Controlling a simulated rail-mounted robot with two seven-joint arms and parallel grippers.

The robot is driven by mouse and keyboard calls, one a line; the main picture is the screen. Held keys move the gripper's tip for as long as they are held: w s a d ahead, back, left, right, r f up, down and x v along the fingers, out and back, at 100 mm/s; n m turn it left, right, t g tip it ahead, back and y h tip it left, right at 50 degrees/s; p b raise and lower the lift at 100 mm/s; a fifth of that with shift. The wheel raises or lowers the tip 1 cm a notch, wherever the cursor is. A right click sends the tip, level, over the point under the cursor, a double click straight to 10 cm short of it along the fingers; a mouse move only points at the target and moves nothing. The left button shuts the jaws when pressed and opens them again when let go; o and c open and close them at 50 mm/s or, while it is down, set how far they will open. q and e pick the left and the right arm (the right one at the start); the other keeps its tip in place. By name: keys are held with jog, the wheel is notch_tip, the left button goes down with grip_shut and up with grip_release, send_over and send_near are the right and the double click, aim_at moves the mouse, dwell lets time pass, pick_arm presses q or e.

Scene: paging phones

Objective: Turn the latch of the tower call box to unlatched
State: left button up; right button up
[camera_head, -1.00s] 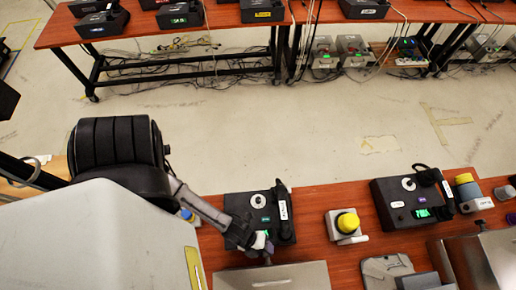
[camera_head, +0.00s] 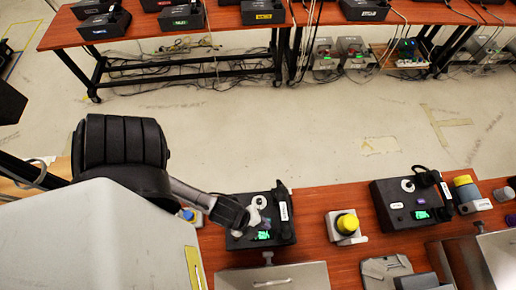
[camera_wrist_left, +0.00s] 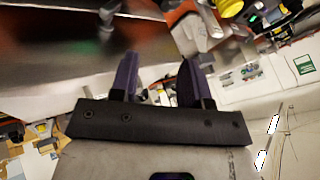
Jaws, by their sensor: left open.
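A black desk phone box (camera_head: 279,236) with a handset on its right side, a white round dial and a green lit display stands on the near red-brown table. Its label is too small to read. My left gripper (camera_head: 262,223) is over the left part of this box and hides some of its face. In the left wrist view its two purple fingers (camera_wrist_left: 157,80) are apart, with nothing seen held between them. A small dark knob (camera_head: 268,257) shows at the back edge of a grey metal box (camera_head: 285,278) in front of the phone. I cannot tell which thing is the tower call box latch. My right gripper is not in view.
A yellow push button (camera_head: 347,224) on a grey base stands to the right of the phone. A second black phone box (camera_head: 394,214) is further right. A grey bracket (camera_head: 384,268) lies at the front. Open floor (camera_head: 280,130) separates this table from the back table (camera_head: 220,35).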

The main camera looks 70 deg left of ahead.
pick_arm(q)
jog(key=w+a+r+n+g+y+p, duration=0.2)
jog(key=a+r+n, duration=0.5)
jog(key=r+n, duration=0.5)
jog(key=shift+r+n+y+p, duration=0.15)
jog(key=shift+n+y+p, duration=0.75)
jog(key=shift+p, duration=0.05)
jog(key=shift+s, duration=0.15)
